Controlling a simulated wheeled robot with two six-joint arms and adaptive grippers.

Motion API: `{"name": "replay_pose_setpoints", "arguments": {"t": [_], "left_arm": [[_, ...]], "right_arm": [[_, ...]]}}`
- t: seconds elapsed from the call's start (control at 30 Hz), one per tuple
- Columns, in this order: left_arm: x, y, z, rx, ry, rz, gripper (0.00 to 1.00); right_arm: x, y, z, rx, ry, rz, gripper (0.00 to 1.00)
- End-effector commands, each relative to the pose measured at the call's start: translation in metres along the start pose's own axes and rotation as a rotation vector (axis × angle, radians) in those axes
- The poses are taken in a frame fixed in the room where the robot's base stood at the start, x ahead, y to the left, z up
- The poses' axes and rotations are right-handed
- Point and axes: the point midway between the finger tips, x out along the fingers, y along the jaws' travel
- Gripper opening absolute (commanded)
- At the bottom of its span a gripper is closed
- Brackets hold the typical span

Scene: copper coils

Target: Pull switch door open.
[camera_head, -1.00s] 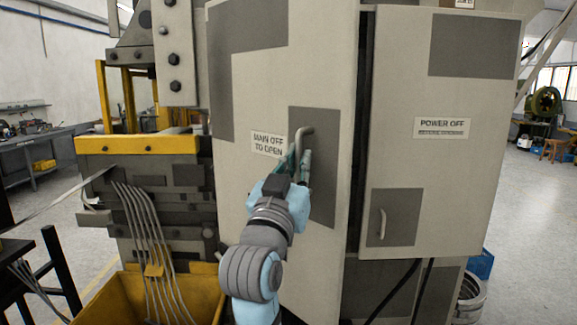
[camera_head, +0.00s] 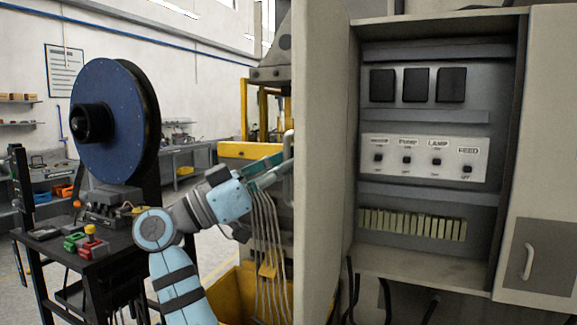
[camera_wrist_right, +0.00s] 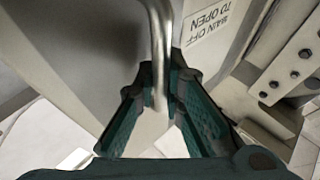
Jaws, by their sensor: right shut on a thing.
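The switch door (camera_head: 325,170) stands swung open to the left in the head view, seen nearly edge-on. My right gripper (camera_head: 272,174) is at the door's outer face, on its metal handle (camera_head: 288,143). In the right wrist view the fingers (camera_wrist_right: 160,88) are shut around the handle (camera_wrist_right: 157,35), with the door's face (camera_wrist_right: 60,40) behind. The opened cabinet shows a white switch panel (camera_head: 424,157) with several labelled switches. My left gripper is not in view.
A second cabinet door (camera_head: 548,150) with its own handle is closed at the right. A yellow bin (camera_head: 236,295) and hanging cables (camera_head: 268,240) are below my right gripper. A blue reel (camera_head: 108,125) stands on a black bench at the left.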

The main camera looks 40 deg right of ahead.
Motion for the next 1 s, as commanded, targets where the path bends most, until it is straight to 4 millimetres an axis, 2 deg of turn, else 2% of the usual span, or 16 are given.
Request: {"name": "replay_pose_setpoints", "arguments": {"t": [0.5,0.53,0.57,0.87,1.0], "left_arm": [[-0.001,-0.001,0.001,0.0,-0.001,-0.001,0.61],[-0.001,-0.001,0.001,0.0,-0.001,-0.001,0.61],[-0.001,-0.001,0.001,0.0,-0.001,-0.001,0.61],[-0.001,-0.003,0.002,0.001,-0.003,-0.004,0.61],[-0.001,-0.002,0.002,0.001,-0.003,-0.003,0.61]], "right_arm": [[0.001,-0.004,-0.001,-0.003,0.002,0.006,0.0],[0.001,-0.004,-0.001,-0.003,0.002,0.006,0.14],[0.0,-0.004,-0.001,-0.003,0.002,0.006,0.19],[-0.001,-0.004,-0.001,-0.003,0.001,0.005,0.19],[-0.015,-0.005,0.0,-0.004,0.0,0.001,0.19]]}}
